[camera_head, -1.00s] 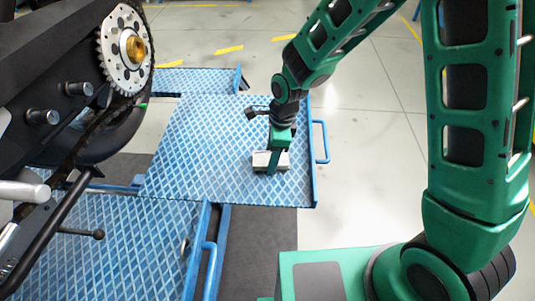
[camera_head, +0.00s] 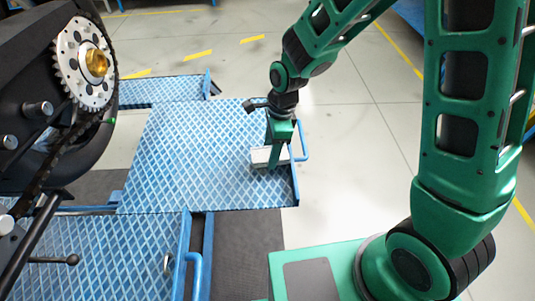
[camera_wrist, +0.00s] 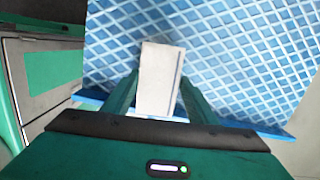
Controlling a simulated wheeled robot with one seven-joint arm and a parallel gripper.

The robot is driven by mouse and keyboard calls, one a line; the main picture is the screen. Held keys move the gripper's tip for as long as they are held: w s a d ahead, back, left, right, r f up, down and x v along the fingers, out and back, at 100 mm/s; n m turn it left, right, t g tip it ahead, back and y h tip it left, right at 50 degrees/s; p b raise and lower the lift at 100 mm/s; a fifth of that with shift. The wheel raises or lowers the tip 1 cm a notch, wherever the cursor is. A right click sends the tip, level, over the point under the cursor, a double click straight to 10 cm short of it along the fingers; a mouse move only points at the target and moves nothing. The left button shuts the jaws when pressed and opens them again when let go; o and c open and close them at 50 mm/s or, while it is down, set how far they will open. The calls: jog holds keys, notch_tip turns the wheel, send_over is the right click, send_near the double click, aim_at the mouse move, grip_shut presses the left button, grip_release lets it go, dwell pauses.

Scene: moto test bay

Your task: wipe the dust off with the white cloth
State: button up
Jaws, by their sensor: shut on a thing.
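The white cloth (camera_head: 260,156) looks like a flat pale block and is held at the blue diamond-plate platform (camera_head: 190,160), near its right edge. My gripper (camera_head: 274,160) points down and is shut on the cloth. In the wrist view the cloth (camera_wrist: 158,75) stands out between the two green fingers of my gripper (camera_wrist: 158,98), over the blue plate (camera_wrist: 235,65). I cannot tell whether the cloth touches the plate. No dust can be clearly told apart from the plate's pattern and its bright reflections.
A motorcycle's rear part with a sprocket (camera_head: 85,62) and chain stands at the left. A blue handle (camera_head: 301,141) sticks out from the platform's right side. Another blue plate (camera_head: 90,255) lies at the front left. The grey floor right of the platform is clear.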

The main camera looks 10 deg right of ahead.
jog(key=shift+a+r, duration=0.15)
jog(key=shift+r, duration=2.35)
jog(key=shift+s, duration=0.1)
